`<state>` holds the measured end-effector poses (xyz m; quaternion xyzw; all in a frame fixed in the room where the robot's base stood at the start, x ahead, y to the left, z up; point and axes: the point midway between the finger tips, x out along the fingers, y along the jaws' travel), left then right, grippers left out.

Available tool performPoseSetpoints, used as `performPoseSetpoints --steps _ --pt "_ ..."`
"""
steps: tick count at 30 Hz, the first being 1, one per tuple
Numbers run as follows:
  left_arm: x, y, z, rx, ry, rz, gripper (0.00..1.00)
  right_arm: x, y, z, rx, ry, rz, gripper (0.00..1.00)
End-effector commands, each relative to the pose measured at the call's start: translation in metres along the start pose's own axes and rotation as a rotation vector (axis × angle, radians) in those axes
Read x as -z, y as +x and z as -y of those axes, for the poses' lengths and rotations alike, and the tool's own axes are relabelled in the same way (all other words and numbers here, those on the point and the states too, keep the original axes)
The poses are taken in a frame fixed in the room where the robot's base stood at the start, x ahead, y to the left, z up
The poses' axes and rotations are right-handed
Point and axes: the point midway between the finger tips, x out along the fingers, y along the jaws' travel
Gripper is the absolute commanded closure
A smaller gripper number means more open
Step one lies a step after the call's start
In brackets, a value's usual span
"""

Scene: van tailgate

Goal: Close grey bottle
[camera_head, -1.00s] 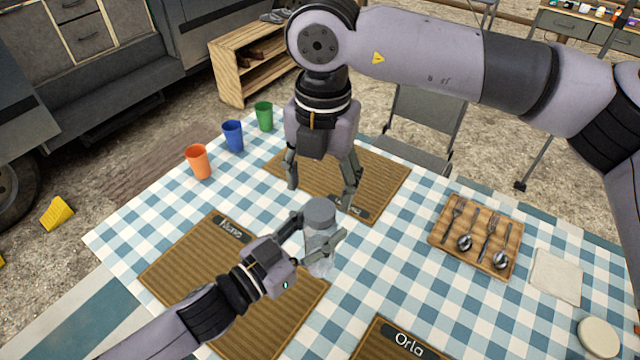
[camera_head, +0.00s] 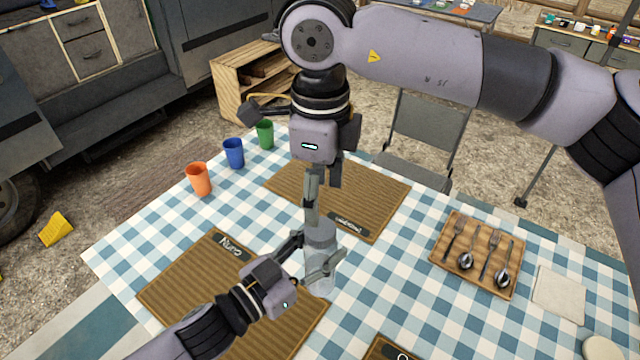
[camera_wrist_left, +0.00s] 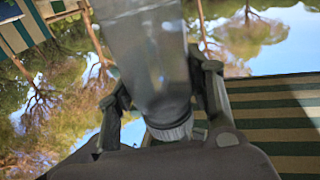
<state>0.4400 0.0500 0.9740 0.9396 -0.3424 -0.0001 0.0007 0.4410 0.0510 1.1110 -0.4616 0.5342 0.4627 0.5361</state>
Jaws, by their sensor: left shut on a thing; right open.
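The bottle (camera_head: 321,276) is clear with a grey cap (camera_head: 320,236) on top. It stands upright over the checked table, between the placemats. My left gripper (camera_head: 318,261) is shut around its body from the lower left. In the left wrist view the clear body (camera_wrist_left: 150,55) and the grey ribbed cap (camera_wrist_left: 170,131) show between the left fingers. My right gripper (camera_head: 322,205) is open above the bottle, fingers pointing down. Its nearer fingertip is close to the cap; I cannot tell whether they touch. The farther finger is partly hidden.
Orange (camera_head: 199,179), blue (camera_head: 233,153) and green (camera_head: 265,134) cups stand at the table's left edge. A wooden cutlery tray (camera_head: 437,251) is at the right, near a pale napkin (camera_head: 559,291). A folding chair (camera_head: 424,130) stands behind the table. Woven placemats (camera_head: 180,285) lie around the bottle.

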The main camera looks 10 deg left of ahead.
Motion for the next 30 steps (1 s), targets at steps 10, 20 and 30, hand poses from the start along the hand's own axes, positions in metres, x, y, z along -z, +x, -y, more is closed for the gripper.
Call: performPoseSetpoints --steps 10,20,30 --pt "0.001 0.0 0.0 -0.001 0.0 -0.002 1.0 0.0 -0.007 0.0 -0.003 -0.421 -0.005 0.42" --pt "0.001 0.0 0.0 -0.001 0.0 -0.002 1.0 0.0 -0.007 0.0 -0.003 -0.456 -0.005 0.42" --pt "0.001 0.0 0.0 -0.001 0.0 -0.002 1.0 0.001 0.018 -0.001 -0.006 -0.454 -0.006 0.42"
